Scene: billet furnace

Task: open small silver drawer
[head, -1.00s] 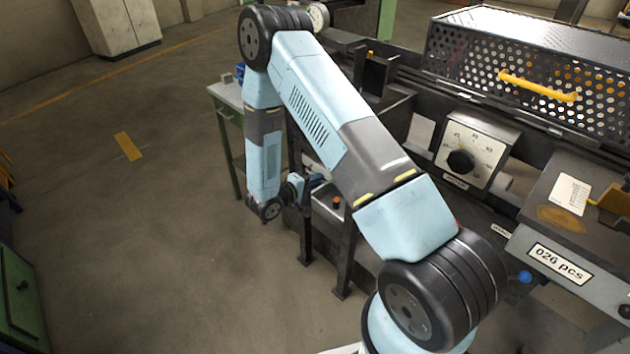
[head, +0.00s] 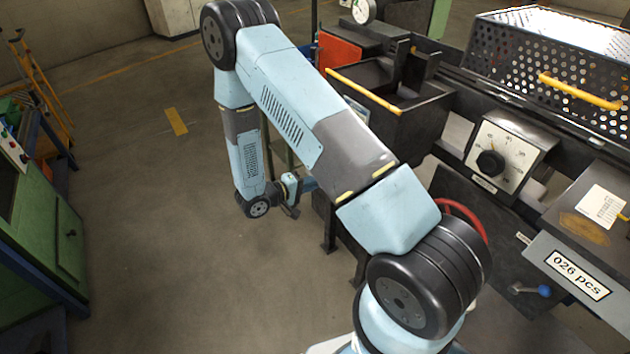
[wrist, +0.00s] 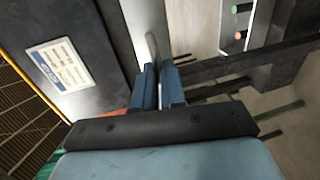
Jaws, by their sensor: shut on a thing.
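In the wrist view, the two blue fingers of my gripper (wrist: 158,86) are close together, shut on a thin silver handle (wrist: 152,46). The handle stands at a narrow pale silver front (wrist: 140,18), which I take to be the small drawer. How far it stands out cannot be told. In the head view my gripper (head: 309,184) is low beside the machine's left end, and my arm hides the drawer.
A dark panel with a white label (wrist: 60,64) lies left of the handle in the wrist view. Dark bars (wrist: 240,65) lie to the right. The head view shows a black bin (head: 400,110), a dial box (head: 505,150) and a green cabinet (head: 45,235). Open floor lies left of my arm.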

